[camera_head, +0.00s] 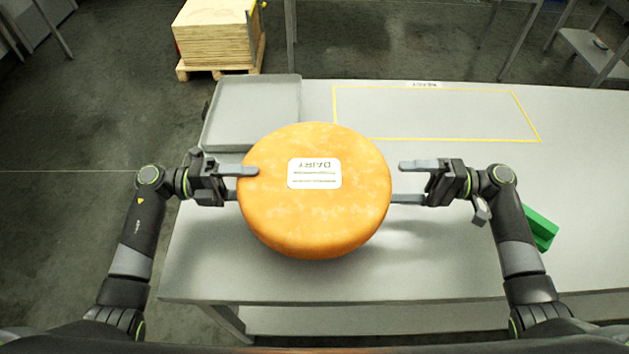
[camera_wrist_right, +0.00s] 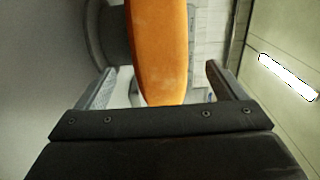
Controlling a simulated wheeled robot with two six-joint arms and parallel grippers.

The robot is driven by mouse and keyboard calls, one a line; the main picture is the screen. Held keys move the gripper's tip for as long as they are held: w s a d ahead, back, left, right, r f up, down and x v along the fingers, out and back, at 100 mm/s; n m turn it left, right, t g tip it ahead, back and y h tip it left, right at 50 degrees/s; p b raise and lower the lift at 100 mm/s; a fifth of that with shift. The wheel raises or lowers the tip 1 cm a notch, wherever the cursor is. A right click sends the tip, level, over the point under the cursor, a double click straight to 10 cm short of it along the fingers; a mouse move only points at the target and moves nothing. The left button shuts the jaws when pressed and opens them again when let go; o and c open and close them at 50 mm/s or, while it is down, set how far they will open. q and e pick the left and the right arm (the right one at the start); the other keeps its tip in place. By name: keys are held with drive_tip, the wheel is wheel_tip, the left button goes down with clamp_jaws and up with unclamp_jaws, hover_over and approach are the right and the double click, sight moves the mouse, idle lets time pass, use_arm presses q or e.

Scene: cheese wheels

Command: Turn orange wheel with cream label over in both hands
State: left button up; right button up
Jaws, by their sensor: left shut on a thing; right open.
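The orange wheel (camera_head: 315,220) is held above the table with its cream label (camera_head: 315,173) facing up; the label's print reads upside down. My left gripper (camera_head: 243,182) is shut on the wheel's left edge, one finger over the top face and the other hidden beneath. My right gripper (camera_head: 402,181) is open at the right edge, its upper finger just short of the rim and its lower finger reaching toward the underside. In the right wrist view the wheel's edge (camera_wrist_right: 160,50) stands between the two spread fingers (camera_wrist_right: 160,88), with gaps on both sides.
The grey table (camera_head: 450,240) has a yellow-outlined area (camera_head: 437,140) at the back right and a grey tray (camera_head: 225,115) at the back left. A green object (camera_head: 541,229) lies near my right arm. A pallet with stacked boards (camera_head: 215,35) stands on the floor behind.

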drive_tip(key=shift+a, duration=2.5)
drive_tip(key=c, duration=1.8)
